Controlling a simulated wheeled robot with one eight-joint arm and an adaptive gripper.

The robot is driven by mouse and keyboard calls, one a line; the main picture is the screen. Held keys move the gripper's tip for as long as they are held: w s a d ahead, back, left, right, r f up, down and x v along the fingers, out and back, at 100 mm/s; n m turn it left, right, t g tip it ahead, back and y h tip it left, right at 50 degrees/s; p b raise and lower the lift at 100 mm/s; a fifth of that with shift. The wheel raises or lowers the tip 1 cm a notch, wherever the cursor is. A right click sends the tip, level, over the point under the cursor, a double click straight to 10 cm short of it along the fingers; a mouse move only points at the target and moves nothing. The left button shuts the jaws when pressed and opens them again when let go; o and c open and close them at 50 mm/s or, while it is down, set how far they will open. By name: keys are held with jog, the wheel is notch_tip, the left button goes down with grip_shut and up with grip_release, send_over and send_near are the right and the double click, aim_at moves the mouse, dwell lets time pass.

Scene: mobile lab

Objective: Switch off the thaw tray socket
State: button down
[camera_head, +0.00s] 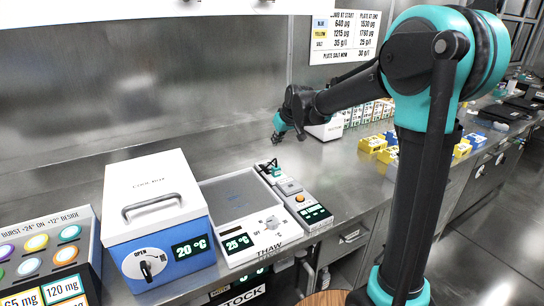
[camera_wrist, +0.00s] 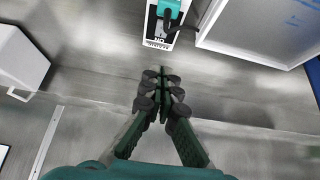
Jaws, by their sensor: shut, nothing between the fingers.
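The thaw tray (camera_head: 206,190) is a white unit with a grey plate, a knob and a 25 °C display, standing mid-bench. Its socket strip (camera_head: 279,181) runs along its right side, with a teal plug (camera_head: 276,171) and black cable at the far end. In the wrist view the end of the strip (camera_wrist: 152,28) shows at the top, with the teal plug (camera_wrist: 168,9) and an "ON" mark below it. The switch itself is not clear there. My gripper (camera_head: 278,138) is shut and empty above the bench, behind the strip and apart from it.
A blue and white box (camera_head: 157,250) marked OPEN, 20 °C, stands left of the tray. A white box (camera_head: 325,130) is right of my gripper; it shows at left in the wrist view (camera_wrist: 18,65). Yellow boxes (camera_head: 373,145) stand farther right. Bench behind the strip is bare.

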send_over(268, 166)
jog(key=f, duration=0.5)
jog(key=s+d+f, duration=0.1)
jog(key=f, duration=0.2)
notch_tip(268, 166, down, 3)
jog(key=shift+s+f, duration=0.1)
jog(key=shift+s, duration=0.05)
jog(key=shift+s+d+f, duration=0.1)
jog(key=shift+f, duration=0.3)
jog(key=shift+s+d+f+t+y, duration=0.2)
jog(key=shift+f+t+y, duration=0.1)
jog(key=shift+f+t, duration=0.15)
jog(key=shift+a, duration=0.1)
jog(key=shift+w, duration=0.1)
